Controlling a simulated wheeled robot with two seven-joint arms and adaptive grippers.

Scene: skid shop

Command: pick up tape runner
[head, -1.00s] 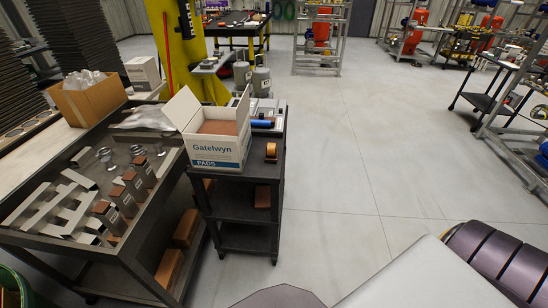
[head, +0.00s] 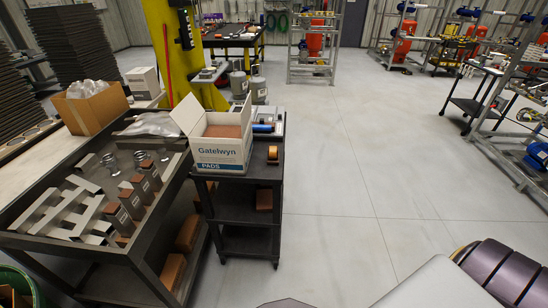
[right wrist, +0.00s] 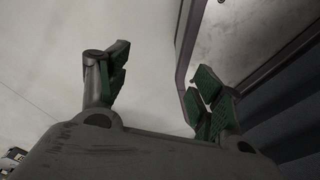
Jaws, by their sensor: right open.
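A small orange-brown roll (head: 273,153), which looks like the tape runner, stands on the top of the black cart (head: 262,171), near its right front edge. It is just right of the open white Gatelwyn pads box (head: 222,152). My right gripper (right wrist: 156,85) shows only in the right wrist view. Its green-padded fingers are wide apart with nothing between them, over pale floor. The roll cannot be made out in that view. My left gripper is in neither current view.
A blue item (head: 263,128) lies behind the roll on the cart. Left of the cart, a dark workbench (head: 133,246) holds metal brackets and brown-topped blocks. A cardboard box (head: 92,107) stands behind it. The floor (head: 340,190) right of the cart is clear.

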